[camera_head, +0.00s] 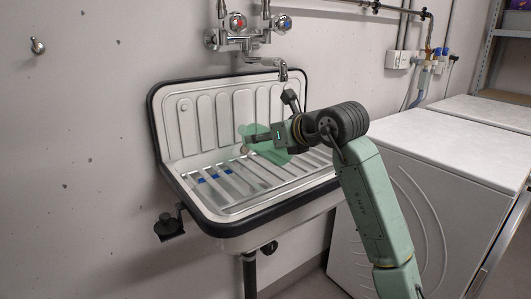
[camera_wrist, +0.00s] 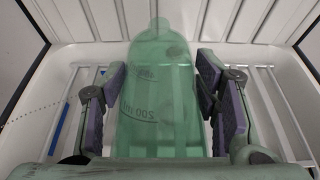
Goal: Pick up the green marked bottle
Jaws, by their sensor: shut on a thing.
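The green marked bottle (camera_wrist: 158,95) is see-through, with dark volume marks such as "200 ml" on its side. In the wrist view it lies between the purple pads of my gripper (camera_wrist: 162,80), which is shut on it. In the head view the bottle (camera_head: 272,153) is over the sink (camera_head: 208,212), partly hidden by my gripper (camera_head: 257,138). I cannot tell whether the bottle touches the sink's ribbed rack.
A wall tap (camera_head: 282,72) with red and blue knobs hangs above the sink, close behind my wrist. A blue item (camera_head: 214,177) shows at the slats. White frontloaders (camera_head: 450,150) stand to the right. A wall hook (camera_head: 38,46) is at the left.

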